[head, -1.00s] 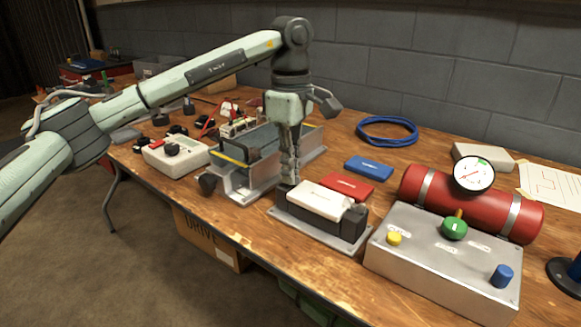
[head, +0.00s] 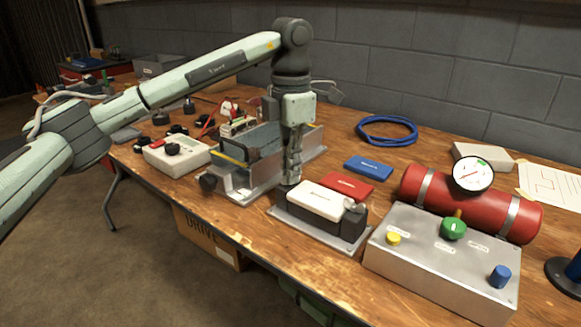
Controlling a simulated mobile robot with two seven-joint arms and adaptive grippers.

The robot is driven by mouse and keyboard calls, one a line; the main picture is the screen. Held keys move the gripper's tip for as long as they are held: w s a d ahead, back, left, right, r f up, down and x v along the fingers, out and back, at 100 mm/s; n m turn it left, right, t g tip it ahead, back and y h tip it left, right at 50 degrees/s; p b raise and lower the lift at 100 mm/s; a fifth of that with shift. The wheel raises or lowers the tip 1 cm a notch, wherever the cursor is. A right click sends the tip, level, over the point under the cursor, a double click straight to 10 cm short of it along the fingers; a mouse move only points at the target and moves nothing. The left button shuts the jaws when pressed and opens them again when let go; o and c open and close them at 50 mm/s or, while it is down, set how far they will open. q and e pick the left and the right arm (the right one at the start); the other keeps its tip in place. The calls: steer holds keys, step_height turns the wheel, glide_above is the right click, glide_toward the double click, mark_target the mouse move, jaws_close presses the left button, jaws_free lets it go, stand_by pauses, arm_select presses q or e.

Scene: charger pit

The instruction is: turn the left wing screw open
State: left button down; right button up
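A black case with a white lid (head: 315,201) sits on a grey plate near the table's front edge. A grey wing screw (head: 354,206) shows at its right end. My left gripper (head: 289,183) points straight down at the case's left end, where the left wing screw sits. Its fingers look close together, shut at the screw's place. The fingertips hide the left wing screw, so its angle cannot be seen. My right gripper is not in view.
A red block (head: 346,185) and a blue block (head: 369,168) lie just behind the case. A grey control box (head: 440,262) and a red cylinder with a gauge (head: 425,190) stand to the right. A metal fixture (head: 240,183) stands close on the left.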

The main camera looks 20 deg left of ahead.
arm_select(q)
steer(key=shift+n, duration=2.4)
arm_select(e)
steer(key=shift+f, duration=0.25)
arm_select(q)
steer(key=shift+r, duration=0.1)
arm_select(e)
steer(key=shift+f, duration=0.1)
arm_select(q)
steer(key=c, duration=1.7)
jaws_free()
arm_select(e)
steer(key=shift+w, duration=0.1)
arm_select(q)
step_height(320, 180, up, 12)
